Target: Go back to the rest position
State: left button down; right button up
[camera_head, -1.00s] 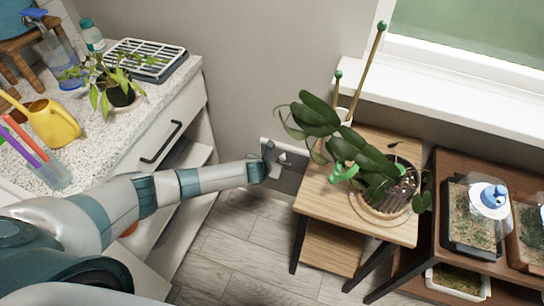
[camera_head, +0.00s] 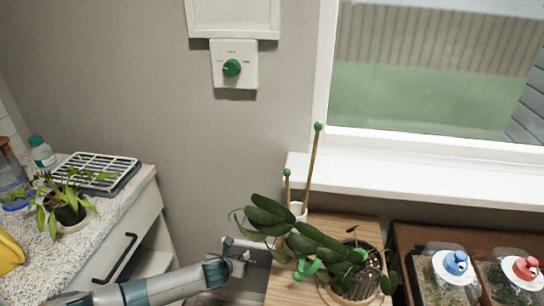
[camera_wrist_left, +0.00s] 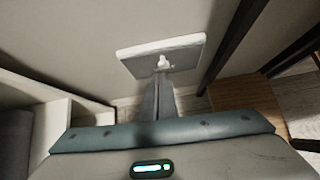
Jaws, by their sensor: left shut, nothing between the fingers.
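My left arm enters at the bottom left of the head view, and its gripper (camera_head: 243,258) is in front of a pale plate (camera_head: 262,246) low on the wall, left of the wooden plant stand. The wrist view shows the narrow fingers (camera_wrist_left: 160,92) together, with nothing between them. They point at the white-edged plate (camera_wrist_left: 185,52) and its small pale knob (camera_wrist_left: 163,63). I cannot tell whether the fingertips touch it. My right gripper is not in view.
A leafy plant in a dark pot (camera_head: 357,283) stands on the wooden stand (camera_head: 345,228) just right of my gripper. The white cabinet (camera_head: 134,235) is on the left. A green dial (camera_head: 232,68) is on the wall above. Covered trays are at the right.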

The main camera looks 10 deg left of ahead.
pick_arm(q)
jog(key=s+d+f+n+g+h, duration=0.1)
jog(key=s+d+f+n, duration=0.3)
jog(key=s+f+n, duration=0.35)
jog(key=s+d+f+n+g+h, duration=0.1)
jog(key=s+d+f+n, duration=0.3)
jog(key=s+f+n, duration=0.35)
jog(key=s+a+f+n, duration=0.1)
jog(key=s+f+n, duration=0.2)
jog(key=s+n, duration=0.3)
jog(key=s+a+f+n+g, duration=0.1)
jog(key=s+a+f+n, duration=0.1)
jog(key=s+f+n, duration=0.2)
jog(key=s+a+f+n+y, duration=0.1)
jog(key=s+f+n, duration=0.3)
jog(key=s+n, duration=0.5)
jog(key=s, duration=0.7)
jog(key=shift+s+a+n, duration=0.35)
jog(key=shift+s+n, duration=0.05)
jog(key=shift+w+d, duration=0.1)
